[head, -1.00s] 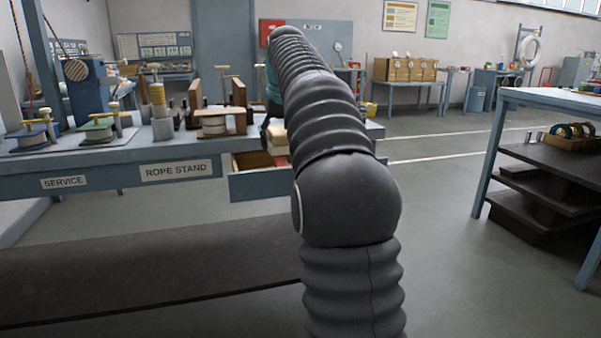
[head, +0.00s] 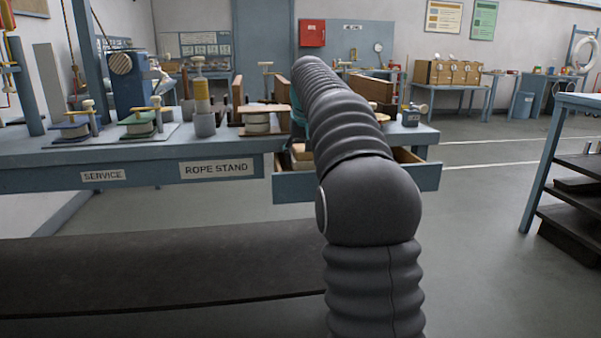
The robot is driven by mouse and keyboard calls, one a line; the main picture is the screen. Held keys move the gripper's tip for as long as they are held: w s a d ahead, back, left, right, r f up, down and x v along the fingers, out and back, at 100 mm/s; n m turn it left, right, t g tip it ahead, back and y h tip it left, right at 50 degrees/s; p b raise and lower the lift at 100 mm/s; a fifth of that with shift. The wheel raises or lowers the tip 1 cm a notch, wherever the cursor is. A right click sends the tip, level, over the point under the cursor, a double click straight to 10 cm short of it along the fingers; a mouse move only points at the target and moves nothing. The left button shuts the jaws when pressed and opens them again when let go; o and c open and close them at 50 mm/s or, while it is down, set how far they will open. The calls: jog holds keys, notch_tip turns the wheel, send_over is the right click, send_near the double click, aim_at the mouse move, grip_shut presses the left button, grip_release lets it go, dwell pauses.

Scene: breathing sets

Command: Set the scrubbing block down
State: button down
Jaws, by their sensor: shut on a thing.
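My gripper (head: 296,134) is at the left end of the open drawer under the blue bench, largely hidden behind my own dark ribbed arm. A small pale block (head: 301,157), which looks like the scrubbing block, shows just below it, at the drawer opening. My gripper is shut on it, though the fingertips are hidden. I cannot tell whether the block touches the drawer floor. The open drawer (head: 419,178) sticks out from the bench front, and my arm crosses its middle.
The bench (head: 150,180) carries a rope stand, spools on bases and wooden uprights (head: 237,102). A small blue-grey box (head: 411,117) stands at its right end. A dark beam-like surface (head: 160,275) lies in front. Floor to the right is clear up to a shelved table (head: 570,170).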

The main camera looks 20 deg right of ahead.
notch_tip(320, 180, down, 5)
jog(key=b, duration=0.4)
jog(key=shift+a+r, duration=0.1)
jog(key=shift+r, duration=0.15)
jog(key=c, duration=0.5)
grip_release()
jog(key=shift+c, duration=0.2)
jog(key=shift+r, duration=0.1)
jog(key=p+v, duration=0.2)
jog(key=v, duration=0.9)
jog(key=shift+r+p, duration=0.35)
jog(key=shift+s+r, duration=0.1)
jog(key=shift+r, duration=0.1)
